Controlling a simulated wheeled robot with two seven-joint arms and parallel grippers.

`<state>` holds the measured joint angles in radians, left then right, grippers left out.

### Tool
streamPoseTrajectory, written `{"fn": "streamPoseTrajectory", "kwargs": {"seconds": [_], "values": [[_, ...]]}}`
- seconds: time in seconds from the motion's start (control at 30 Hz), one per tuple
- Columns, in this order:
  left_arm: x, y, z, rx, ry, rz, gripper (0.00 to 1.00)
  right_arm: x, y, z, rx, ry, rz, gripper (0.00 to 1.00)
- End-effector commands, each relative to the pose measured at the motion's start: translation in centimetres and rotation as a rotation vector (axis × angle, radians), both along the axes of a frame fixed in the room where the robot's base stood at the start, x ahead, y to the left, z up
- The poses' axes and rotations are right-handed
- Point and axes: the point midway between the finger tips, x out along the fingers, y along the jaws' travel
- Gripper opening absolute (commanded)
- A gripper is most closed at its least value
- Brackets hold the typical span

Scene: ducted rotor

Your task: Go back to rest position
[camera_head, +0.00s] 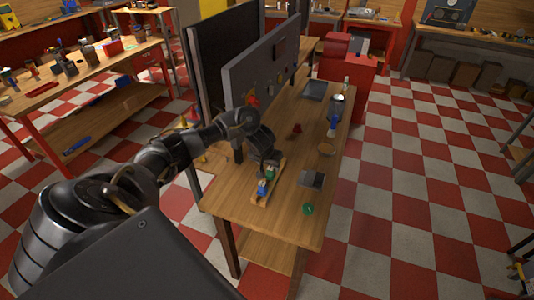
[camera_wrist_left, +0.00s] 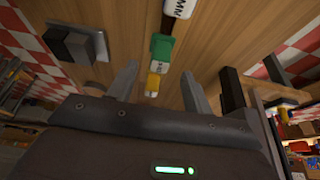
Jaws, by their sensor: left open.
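My left arm reaches in from the left in the head view. Its left gripper (camera_head: 265,160) is over the near part of the wooden workbench (camera_head: 230,201). In the left wrist view the two fingers of the gripper (camera_wrist_left: 159,70) stand apart with nothing clamped between them. A green piece (camera_wrist_left: 161,47), a small yellow piece (camera_wrist_left: 153,84) and a white labelled piece (camera_wrist_left: 180,8) lie in a row beyond and between the fingertips. In the head view a narrow wooden strip (camera_head: 279,181) with small coloured pieces lies just below the gripper, partly hidden by it. My right gripper is not seen.
A dark grey block (camera_head: 311,179) and a round green item (camera_head: 307,209) sit right of the strip. Upright panels (camera_head: 262,70) stand along the bench's left side, close to my arm. A red cabinet (camera_head: 345,75) is behind. Checkered floor (camera_head: 400,190) is open to the right.

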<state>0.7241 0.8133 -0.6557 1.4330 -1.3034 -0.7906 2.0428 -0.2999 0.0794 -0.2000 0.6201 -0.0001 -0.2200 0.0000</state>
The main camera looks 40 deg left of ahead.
Motion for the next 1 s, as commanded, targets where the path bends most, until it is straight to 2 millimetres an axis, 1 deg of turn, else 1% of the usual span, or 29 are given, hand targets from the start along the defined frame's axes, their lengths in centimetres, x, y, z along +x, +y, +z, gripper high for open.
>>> {"fn": "streamPoseTrajectory", "kwargs": {"seconds": [0.03, 0.17, 0.2, 0.3, 0.43, 0.8, 0.87, 0.9, 0.97, 1.0], "values": [[-0.3, -0.1, 1.2, 0.002, -0.004, -0.003, 0.5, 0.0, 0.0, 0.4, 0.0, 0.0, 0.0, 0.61], [-1.1, -0.4, 3.4, 0.002, -0.004, -0.002, 0.5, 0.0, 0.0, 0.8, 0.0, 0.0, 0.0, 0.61], [-1.3, -0.4, 4.1, 0.003, -0.002, -0.001, 0.5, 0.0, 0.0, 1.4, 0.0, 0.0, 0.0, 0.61], [-1.7, -0.6, 4.9, 0.001, -0.002, -0.001, 0.5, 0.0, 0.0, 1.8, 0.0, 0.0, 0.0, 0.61], [-2.0, -0.7, 5.2, 0.001, 0.0, 0.0, 0.5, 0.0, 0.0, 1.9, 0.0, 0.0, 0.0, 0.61], [-2.0, -0.9, 5.0, 0.0, 0.0, -0.004, 0.5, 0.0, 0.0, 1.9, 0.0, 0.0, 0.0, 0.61], [-2.1, -1.6, 4.6, -0.002, -0.005, -0.028, 0.5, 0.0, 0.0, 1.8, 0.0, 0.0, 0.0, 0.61], [-2.1, -2.5, 4.1, -0.003, -0.014, -0.056, 0.5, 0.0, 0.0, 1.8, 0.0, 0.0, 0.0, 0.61], [-2.2, -4.8, 2.9, -0.006, -0.034, -0.126, 0.5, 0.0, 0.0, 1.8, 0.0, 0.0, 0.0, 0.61], [-2.5, -6.9, 1.9, -0.009, -0.054, -0.186, 0.5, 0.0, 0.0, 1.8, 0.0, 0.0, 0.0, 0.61]]}}
